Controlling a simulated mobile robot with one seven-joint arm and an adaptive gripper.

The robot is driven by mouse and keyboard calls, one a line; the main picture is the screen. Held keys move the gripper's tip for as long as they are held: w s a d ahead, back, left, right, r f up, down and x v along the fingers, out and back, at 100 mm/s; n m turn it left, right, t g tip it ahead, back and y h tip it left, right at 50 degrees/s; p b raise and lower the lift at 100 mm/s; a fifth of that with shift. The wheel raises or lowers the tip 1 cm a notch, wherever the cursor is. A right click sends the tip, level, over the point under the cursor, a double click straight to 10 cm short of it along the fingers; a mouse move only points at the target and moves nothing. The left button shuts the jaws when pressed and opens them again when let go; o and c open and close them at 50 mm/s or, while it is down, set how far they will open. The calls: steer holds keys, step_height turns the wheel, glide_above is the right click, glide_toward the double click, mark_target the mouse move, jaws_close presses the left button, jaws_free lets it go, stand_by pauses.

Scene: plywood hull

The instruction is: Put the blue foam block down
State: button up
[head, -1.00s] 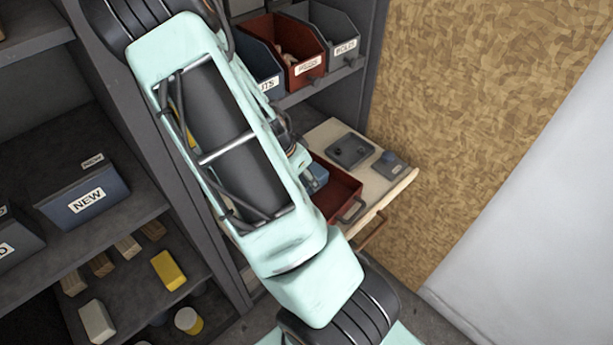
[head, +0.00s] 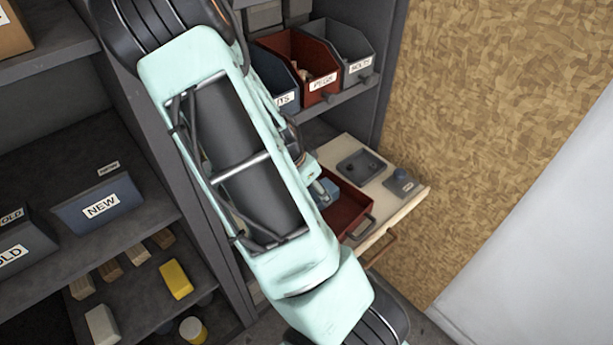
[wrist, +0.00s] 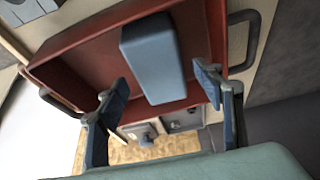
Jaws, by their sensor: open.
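The blue foam block (wrist: 152,58) lies in the red tray (wrist: 85,57), on its floor as far as the wrist view shows. My gripper (wrist: 163,88) is open, with one blue-padded finger on each side of the block's near end. Gaps show between the fingers and the block. In the head view, my arm covers most of the gripper. The red tray shows beside the arm (head: 349,212), with a blue patch at its left end that may be the block or a finger.
The tray stands on a pale pull-out board (head: 410,209) with a dark dish (head: 362,167) and a small grey-blue piece (head: 400,183) behind it. Labelled bins, such as the red one (head: 303,68), stand on the shelf above. A plywood wall (head: 480,100) is at the right.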

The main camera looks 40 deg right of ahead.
steer(key=p+v, duration=0.2)
steer(key=v, duration=0.8)
steer(key=shift+a, duration=0.1)
